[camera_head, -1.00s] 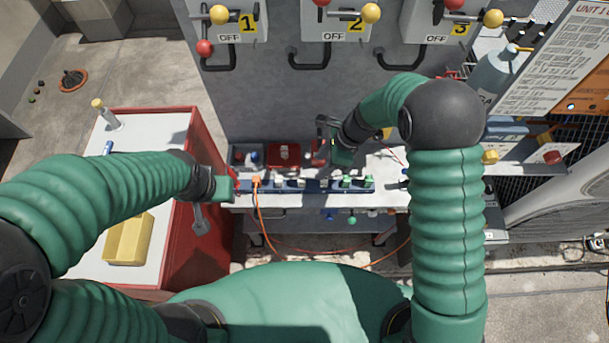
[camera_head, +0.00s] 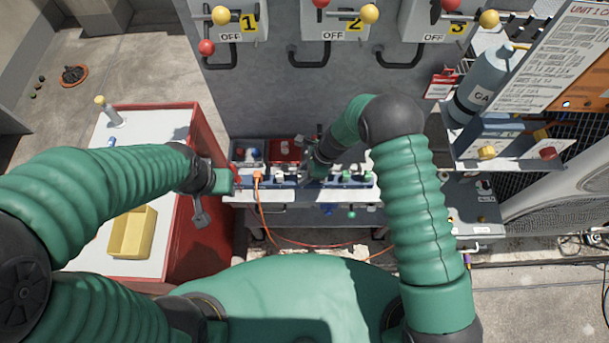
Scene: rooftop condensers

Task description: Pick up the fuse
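My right gripper (camera_head: 306,172) reaches down over the blue rail (camera_head: 334,184) on the narrow white shelf. Small white and green pieces sit along this rail. I cannot tell which small piece is the fuse, and the gripper and forearm hide part of the rail. The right fingers are too small and dark to tell whether they are open or hold anything. My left gripper (camera_head: 226,182) is at the left end of the shelf, beside the red cart's edge. Its fingers are not clear enough to read.
A grey bin (camera_head: 249,153) and a red bin (camera_head: 284,150) stand behind the rail. An orange plug (camera_head: 258,177) with a cable is at the rail's left part. The red cart (camera_head: 193,250) carries a yellow tray (camera_head: 132,233). A gas bottle (camera_head: 482,82) stands at right.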

